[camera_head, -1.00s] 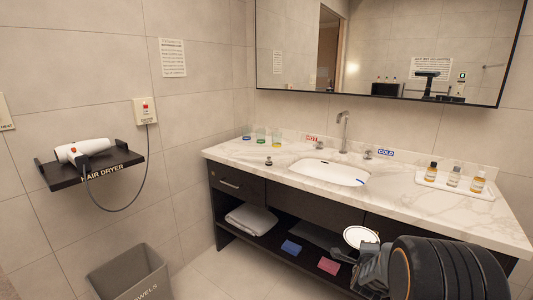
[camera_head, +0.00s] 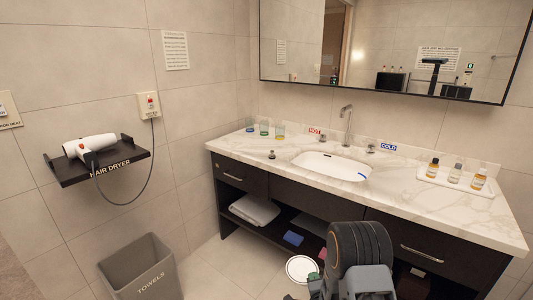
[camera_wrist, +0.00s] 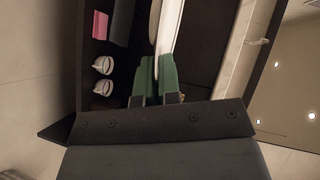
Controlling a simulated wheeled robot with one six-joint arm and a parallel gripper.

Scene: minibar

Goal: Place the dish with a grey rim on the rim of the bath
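The dish (camera_head: 301,269) is white with a grey rim, low in front of the vanity's open shelf in the head view. In the wrist view the dish (camera_wrist: 168,32) shows nearly edge-on. My gripper (camera_wrist: 157,72) has green fingertips closed on the dish's near edge. In the head view my wrist hides most of the gripper, and one green fingertip shows beside the dish. The bath is not in view.
The marble vanity (camera_head: 260,160) has a sink, several small glasses and a bottle tray (camera_head: 455,183). Its shelf holds a folded towel (camera_head: 254,210) and a blue packet (camera_head: 293,238). A grey towel bin (camera_head: 139,268) stands at left. White cups (camera_wrist: 103,65) show in the wrist view.

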